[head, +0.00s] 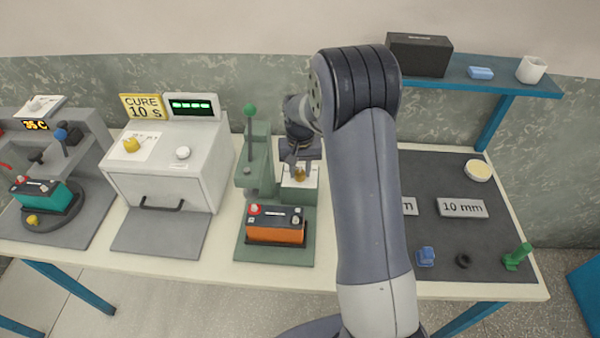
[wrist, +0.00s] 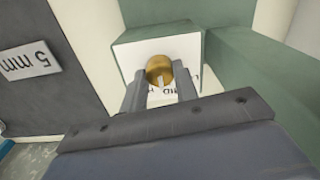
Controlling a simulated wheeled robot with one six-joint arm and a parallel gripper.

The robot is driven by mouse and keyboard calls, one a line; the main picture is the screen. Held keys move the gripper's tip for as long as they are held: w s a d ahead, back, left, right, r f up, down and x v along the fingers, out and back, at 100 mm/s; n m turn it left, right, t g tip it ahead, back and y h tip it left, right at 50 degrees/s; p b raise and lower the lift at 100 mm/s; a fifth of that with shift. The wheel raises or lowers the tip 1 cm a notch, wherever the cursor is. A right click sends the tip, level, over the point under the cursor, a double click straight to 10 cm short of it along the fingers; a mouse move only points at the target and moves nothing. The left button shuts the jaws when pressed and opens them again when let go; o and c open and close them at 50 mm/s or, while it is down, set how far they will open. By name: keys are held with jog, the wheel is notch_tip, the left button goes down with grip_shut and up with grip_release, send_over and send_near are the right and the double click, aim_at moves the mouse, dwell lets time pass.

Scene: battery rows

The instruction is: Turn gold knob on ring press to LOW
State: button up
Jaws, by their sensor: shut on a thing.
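The gold knob (wrist: 159,69) sits on the white dial face (wrist: 185,50) of the green ring press. In the wrist view the two fingers of my gripper (wrist: 160,88) are on either side of the knob and shut on it. A pale pointer mark shows on the knob. The lettering on the dial is partly hidden by the fingers, so I cannot read the setting. In the head view the ring press (head: 256,150) stands mid-table, with my gripper (head: 298,168) at its dial box. The gold knob also shows small there (head: 299,175).
An orange battery (head: 275,233) lies on the press base. Left is a white cure oven (head: 165,165) with its own gold knob (head: 131,145). Right, a dark mat (head: 440,180) holds a 10 mm block (head: 462,208) and small parts. A blue shelf (head: 505,84) stands behind.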

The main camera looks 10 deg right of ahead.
aim_at(300, 172)
jog(key=n+b, duration=0.2)
jog(key=n, duration=0.4)
jog(key=n+b, duration=0.1)
jog(key=n, duration=0.4)
jog(key=shift+n, duration=0.4)
dwell(0.3)
jog(key=o, duration=1)
jog(key=shift+c, duration=0.2)
notch_tip(300, 172, up, 11)
jog(key=b, duration=0.1)
jog(key=shift+f, duration=0.1)
notch_tip(300, 172, down, 11)
jog(key=shift+r+p, duration=0.2)
jog(key=shift+p, duration=0.25)
jog(key=shift+f, duration=0.1)
